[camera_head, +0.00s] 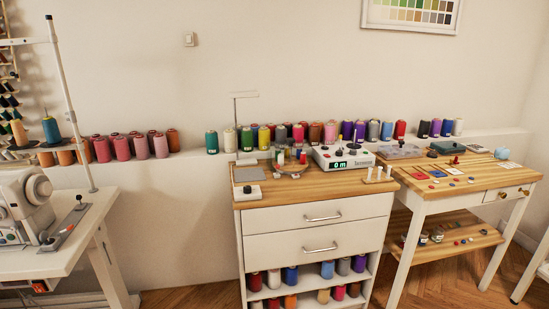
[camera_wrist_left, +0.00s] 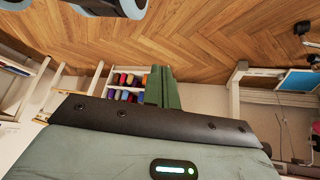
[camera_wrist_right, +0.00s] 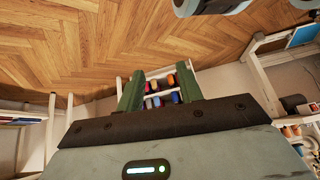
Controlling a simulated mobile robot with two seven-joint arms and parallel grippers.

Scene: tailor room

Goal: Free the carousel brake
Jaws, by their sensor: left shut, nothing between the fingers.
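A small round carousel (camera_head: 290,168) with several colored thread spools stands on the wooden top of the white drawer cabinet in the head view. I cannot make out its brake for certain. A white block with a black knob (camera_head: 248,190) sits at the cabinet's front left corner, in front of a grey plate. My left gripper (camera_wrist_left: 162,72) shows in the left wrist view with its two green fingers together and empty. My right gripper (camera_wrist_right: 158,72) shows in the right wrist view with its green fingers apart and nothing between them. Neither gripper is in the head view.
A white meter box (camera_head: 343,157) with a green display stands right of the carousel. White pegs (camera_head: 379,175) stand at the cabinet's front right. A thin stand (camera_head: 237,125) rises at its back left. A sewing table (camera_head: 75,240) is left, a wooden worktable (camera_head: 465,180) right.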

